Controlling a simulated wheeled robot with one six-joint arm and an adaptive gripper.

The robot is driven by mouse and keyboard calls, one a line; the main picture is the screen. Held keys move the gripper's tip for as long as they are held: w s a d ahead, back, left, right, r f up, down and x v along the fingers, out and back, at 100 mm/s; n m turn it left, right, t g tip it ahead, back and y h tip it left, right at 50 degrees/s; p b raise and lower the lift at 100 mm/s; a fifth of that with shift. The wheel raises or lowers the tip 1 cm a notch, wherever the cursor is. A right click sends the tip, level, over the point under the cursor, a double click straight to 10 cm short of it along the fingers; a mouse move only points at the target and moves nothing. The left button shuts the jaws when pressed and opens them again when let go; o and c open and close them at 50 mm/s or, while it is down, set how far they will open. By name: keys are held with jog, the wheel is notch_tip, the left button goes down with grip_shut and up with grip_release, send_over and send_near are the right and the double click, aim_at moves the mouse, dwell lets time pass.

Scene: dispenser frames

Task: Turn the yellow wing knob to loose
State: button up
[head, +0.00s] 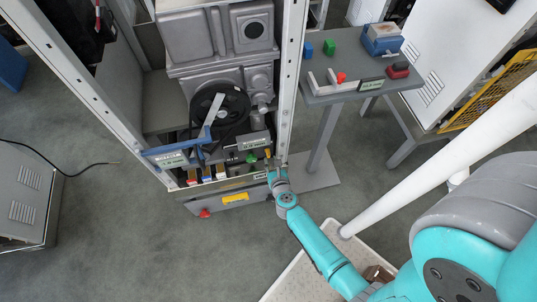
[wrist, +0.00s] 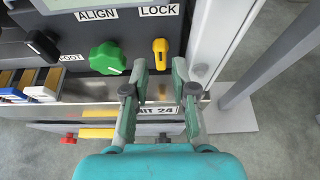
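The yellow wing knob (wrist: 160,50) is on the dark front panel under the "LOCK" label, at the panel's right end. Its wide round end is up and its narrow end points down. In the head view it is a tiny yellow spot (head: 267,152) just above my gripper (head: 273,167). In the wrist view my gripper (wrist: 158,72) is open, with its two fingertips apart just below and to either side of the knob. Nothing is between the fingers, and I cannot see them touching the knob. No "loose" mark is readable.
A green knob (wrist: 107,58) under "ALIGN" sits close left of the yellow one. A white frame post (wrist: 212,40) stands close right. Colored blocks (wrist: 40,85) are at left. A drawer with a yellow handle (head: 235,198) is below. A blue lever (head: 175,148) juts out left.

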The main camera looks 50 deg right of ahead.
aim_at(269, 154)
jog(key=shift+x, duration=2.65)
grip_shut()
